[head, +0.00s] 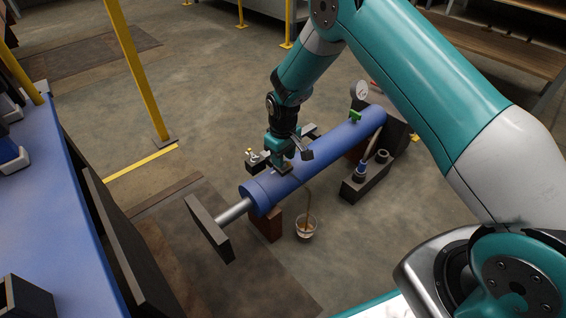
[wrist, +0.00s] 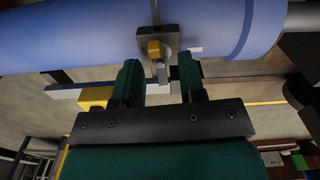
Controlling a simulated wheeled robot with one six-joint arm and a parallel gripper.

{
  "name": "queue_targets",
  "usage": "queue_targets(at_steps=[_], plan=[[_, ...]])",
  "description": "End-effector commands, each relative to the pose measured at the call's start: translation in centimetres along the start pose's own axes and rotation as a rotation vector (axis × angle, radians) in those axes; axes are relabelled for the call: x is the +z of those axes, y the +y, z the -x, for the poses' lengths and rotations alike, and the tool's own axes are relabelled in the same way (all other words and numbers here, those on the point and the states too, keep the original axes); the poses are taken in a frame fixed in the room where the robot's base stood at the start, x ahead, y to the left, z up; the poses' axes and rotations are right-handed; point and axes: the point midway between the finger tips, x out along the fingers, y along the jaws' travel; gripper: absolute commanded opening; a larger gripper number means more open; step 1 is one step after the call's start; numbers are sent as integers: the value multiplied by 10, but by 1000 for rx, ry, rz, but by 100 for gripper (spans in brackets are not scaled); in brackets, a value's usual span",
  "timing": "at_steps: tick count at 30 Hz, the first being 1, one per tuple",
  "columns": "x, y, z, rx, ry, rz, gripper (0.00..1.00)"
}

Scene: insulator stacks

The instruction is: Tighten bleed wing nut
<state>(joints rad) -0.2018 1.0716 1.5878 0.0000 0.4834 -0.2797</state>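The bleed fitting shows in the wrist view as a yellow nut (wrist: 154,50) with a small grey tab, on a dark square block (wrist: 171,38) against the blue cylinder (wrist: 80,30). My gripper (wrist: 160,75) is open, with its two green fingers apart. The nut lies ahead of the gap between the fingers, and neither finger visibly touches it. In the head view my gripper (head: 284,166) is over the near end of the blue cylinder (head: 322,150) and hides the nut there.
A clear cup (head: 306,229) with brownish liquid stands on the floor under a thin hose. A gauge (head: 362,90) and a green fitting (head: 355,116) are toward the far end. A blue bench (head: 50,220) is at left.

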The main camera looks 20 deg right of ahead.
Motion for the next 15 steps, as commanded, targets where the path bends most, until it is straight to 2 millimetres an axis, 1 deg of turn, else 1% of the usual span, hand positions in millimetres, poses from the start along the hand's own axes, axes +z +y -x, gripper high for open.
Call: queue_targets(at_steps=[1,3,11,12,14,15], plan=[[0,0,-5,0,1,0,37],[0,0,-6,0,1,0,37],[0,0,-7,0,2,0,37],[0,0,-6,0,2,0,33],[0,0,-6,0,1,0,19],[0,0,-6,0,1,0,10]])
